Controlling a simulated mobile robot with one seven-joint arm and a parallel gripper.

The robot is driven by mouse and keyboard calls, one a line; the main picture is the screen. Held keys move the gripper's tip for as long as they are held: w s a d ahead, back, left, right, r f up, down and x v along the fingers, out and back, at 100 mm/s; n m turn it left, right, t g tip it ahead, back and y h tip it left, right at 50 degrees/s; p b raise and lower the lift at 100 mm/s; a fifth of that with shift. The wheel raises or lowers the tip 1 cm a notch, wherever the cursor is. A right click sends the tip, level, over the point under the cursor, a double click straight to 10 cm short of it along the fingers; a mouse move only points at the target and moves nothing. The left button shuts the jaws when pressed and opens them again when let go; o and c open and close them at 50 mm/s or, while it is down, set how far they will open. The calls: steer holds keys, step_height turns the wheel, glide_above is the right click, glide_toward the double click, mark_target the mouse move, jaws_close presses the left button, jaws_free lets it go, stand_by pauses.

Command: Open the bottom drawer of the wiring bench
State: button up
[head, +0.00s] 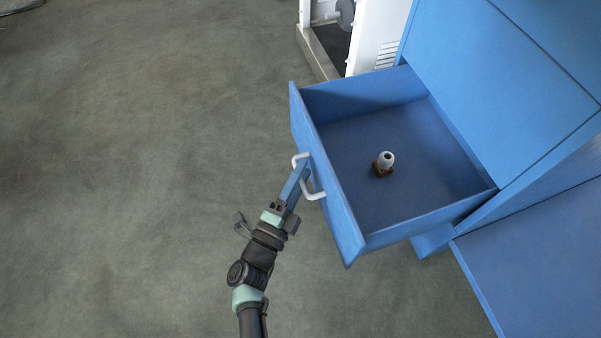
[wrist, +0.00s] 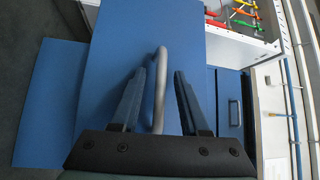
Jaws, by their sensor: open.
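A drawer (head: 345,215) of the blue wiring bench (head: 500,70) stands pulled well out in the head view, its inside showing. A pale, bent bar handle (head: 317,195) is on its front. In the wrist view the handle (wrist: 160,85) runs between my two dark fingers. My gripper (head: 297,178) is at the drawer front, at the handle. In the wrist view my gripper (wrist: 163,75) is open, with a gap between each finger and the bar. The head view does not make clear whether a lower drawer exists.
A small grey and brown fitting (head: 384,164) stands inside the drawer. A white cabinet (head: 375,35) is behind the bench. A blue surface (head: 540,260) lies at the lower right. The grey floor (head: 150,130) on the left is clear.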

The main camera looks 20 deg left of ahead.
steer(key=s+a+f+p, duration=0.1)
steer(key=s+a+p, duration=0.1)
steer(key=s, duration=1)
steer(key=shift+s+f+p, duration=0.35)
steer(key=shift+p, duration=0.3)
steer(key=shift+w+r, duration=0.1)
